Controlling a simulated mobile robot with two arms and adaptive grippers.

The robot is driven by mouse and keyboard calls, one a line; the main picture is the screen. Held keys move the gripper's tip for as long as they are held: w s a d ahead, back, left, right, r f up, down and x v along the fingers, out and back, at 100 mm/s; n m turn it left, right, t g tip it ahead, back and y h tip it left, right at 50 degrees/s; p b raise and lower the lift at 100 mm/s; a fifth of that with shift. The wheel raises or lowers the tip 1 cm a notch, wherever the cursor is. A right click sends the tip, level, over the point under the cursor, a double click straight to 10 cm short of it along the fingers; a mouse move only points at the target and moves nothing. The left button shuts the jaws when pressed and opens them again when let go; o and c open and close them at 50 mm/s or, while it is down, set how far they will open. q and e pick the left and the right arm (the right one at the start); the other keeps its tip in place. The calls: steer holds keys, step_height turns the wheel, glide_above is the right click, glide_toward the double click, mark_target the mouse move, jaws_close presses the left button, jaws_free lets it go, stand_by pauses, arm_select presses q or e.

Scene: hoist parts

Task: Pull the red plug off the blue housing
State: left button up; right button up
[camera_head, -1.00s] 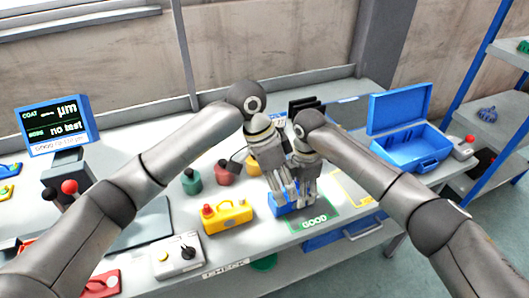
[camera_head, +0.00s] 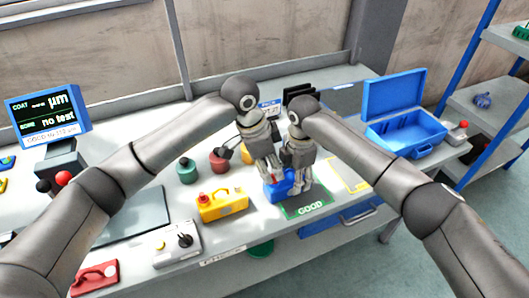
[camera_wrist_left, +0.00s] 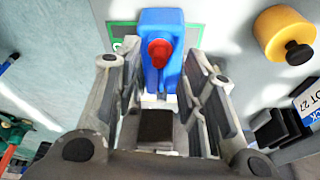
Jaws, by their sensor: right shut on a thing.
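The blue housing (camera_head: 277,190) stands on the green-edged GOOD mat (camera_head: 310,210). In the left wrist view the housing (camera_wrist_left: 162,20) carries the red plug (camera_wrist_left: 160,52), which is seated on it and faces the camera. In the head view the plug is hidden behind my grippers. My left gripper (camera_head: 270,168) is just above the housing; in its wrist view its fingers (camera_wrist_left: 162,68) are spread apart on either side of the plug, not touching it as far as I see. My right gripper (camera_head: 299,185) is shut on the blue housing at its right side; the contact is partly hidden.
A yellow box with a red button (camera_head: 222,205) stands left of the mat. Green (camera_head: 187,170) and red (camera_head: 218,160) pieces stand behind it. An open blue case (camera_head: 405,132) lies at the right. The yellow-marked area (camera_head: 357,180) right of the mat looks clear.

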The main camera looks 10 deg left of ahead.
mark_target(273, 178)
arm_select(q)
steer(key=shift+x, duration=1.35)
jaws_close()
